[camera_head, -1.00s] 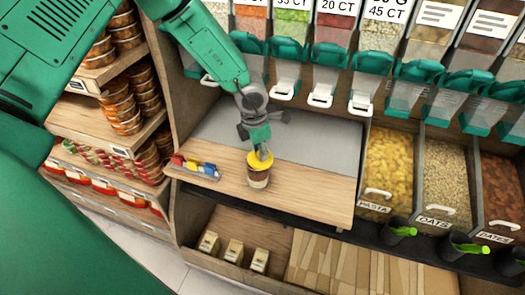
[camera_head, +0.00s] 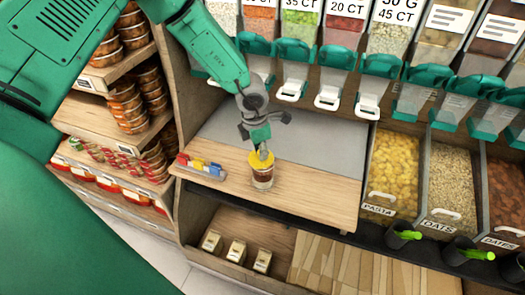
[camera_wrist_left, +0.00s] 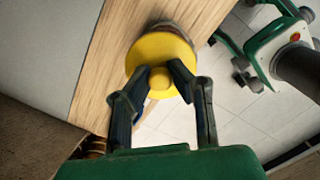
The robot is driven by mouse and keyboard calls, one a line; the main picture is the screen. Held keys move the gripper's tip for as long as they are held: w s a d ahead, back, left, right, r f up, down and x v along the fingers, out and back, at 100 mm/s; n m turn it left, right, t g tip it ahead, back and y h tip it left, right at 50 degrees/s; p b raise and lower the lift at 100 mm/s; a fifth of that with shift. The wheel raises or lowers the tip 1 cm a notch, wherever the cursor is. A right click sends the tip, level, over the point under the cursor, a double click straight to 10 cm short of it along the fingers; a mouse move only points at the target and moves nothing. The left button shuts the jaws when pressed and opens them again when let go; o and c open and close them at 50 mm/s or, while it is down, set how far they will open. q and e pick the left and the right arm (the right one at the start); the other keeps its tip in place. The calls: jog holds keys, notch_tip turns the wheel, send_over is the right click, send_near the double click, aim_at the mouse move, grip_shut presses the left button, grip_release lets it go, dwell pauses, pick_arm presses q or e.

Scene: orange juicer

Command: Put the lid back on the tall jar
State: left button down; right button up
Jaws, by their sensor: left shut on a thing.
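My left gripper (camera_head: 263,150) is shut on the yellow lid (camera_head: 262,161). It holds the lid by its middle from above. The jar (camera_head: 262,178), clear glass with dark brown contents, stands upright on the wooden counter near its front edge. The lid is at the jar's mouth; I cannot tell whether it is seated or just above. In the left wrist view, the two dark fingers (camera_wrist_left: 170,80) close on the knob of the lid (camera_wrist_left: 153,58), which hides most of the jar (camera_wrist_left: 172,27). My right gripper cannot be made out.
A small tray of red, yellow and blue items (camera_head: 200,166) lies left of the jar. Dispensers with green spouts (camera_head: 296,50) hang behind the counter (camera_head: 318,195). Open bins of pasta (camera_head: 392,170) stand to the right. The counter right of the jar is clear.

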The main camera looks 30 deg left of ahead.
pick_arm(q)
jog(key=shift+a+f, duration=0.1)
jog(key=shift+a, duration=0.2)
jog(key=shift+d, duration=0.7)
pick_arm(e)
jog(key=shift+r, duration=0.1)
pick_arm(q)
jog(key=shift+a, duration=0.3)
pick_arm(e)
jog(key=shift+a+r, duration=0.1)
jog(key=shift+a, duration=0.2)
pick_arm(q)
jog(key=shift+d+p, duration=0.2)
jog(key=shift+p, duration=0.1)
pick_arm(e)
jog(key=shift+r, duration=0.15)
jog(key=shift+d, duration=0.15)
pick_arm(q)
jog(key=c, duration=0.9)
grip_release()
pick_arm(e)
jog(key=shift+r, duration=0.1)
